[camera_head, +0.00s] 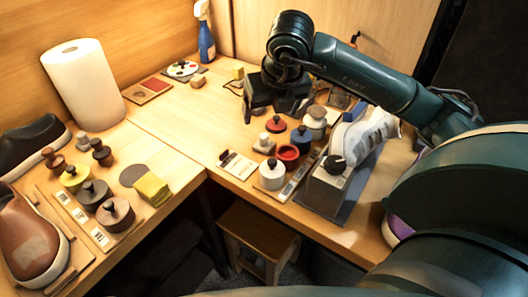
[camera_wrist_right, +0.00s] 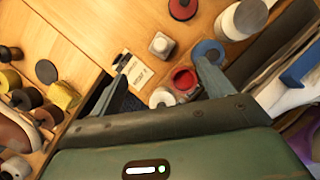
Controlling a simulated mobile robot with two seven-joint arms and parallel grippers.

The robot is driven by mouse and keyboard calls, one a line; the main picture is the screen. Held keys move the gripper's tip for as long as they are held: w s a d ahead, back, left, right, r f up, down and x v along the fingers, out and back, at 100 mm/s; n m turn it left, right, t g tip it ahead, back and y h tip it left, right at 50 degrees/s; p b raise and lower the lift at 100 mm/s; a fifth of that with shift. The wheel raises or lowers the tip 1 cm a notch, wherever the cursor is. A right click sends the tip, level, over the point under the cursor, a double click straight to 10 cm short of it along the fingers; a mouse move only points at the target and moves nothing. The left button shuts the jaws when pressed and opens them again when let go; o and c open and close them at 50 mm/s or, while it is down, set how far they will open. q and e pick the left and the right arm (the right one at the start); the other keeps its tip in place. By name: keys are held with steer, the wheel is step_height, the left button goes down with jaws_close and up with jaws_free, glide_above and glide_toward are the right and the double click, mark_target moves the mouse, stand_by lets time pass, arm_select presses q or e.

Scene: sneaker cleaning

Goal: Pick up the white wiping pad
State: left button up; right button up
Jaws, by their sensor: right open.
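My right gripper (camera_head: 270,108) is open and empty above the right-hand table, over the group of small tins. It also shows in the right wrist view (camera_wrist_right: 162,58), its two fingers apart. A flat whitish piece with dark marks (camera_head: 238,165) lies near the table's front edge; in the right wrist view (camera_wrist_right: 138,70) it lies beside the left fingertip. It may be the white wiping pad, but I cannot tell for sure. My left gripper is not in view.
A red pot (camera_head: 288,154), a blue-topped pot (camera_head: 301,138) and a white sneaker (camera_head: 370,133) are close by. The left table holds a paper roll (camera_head: 84,85), a yellow cloth (camera_head: 151,189) and a brown shoe (camera_head: 30,240). Bare tabletop (camera_head: 185,125) lies left of the tins.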

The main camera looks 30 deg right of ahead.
mark_target(264, 136)
steer(key=x, duration=0.7)
steer(key=shift+x, duration=2.9)
steer(key=shift+c, duration=0.5)
steer(key=c, duration=0.9)
step_height(264, 136, up, 10)
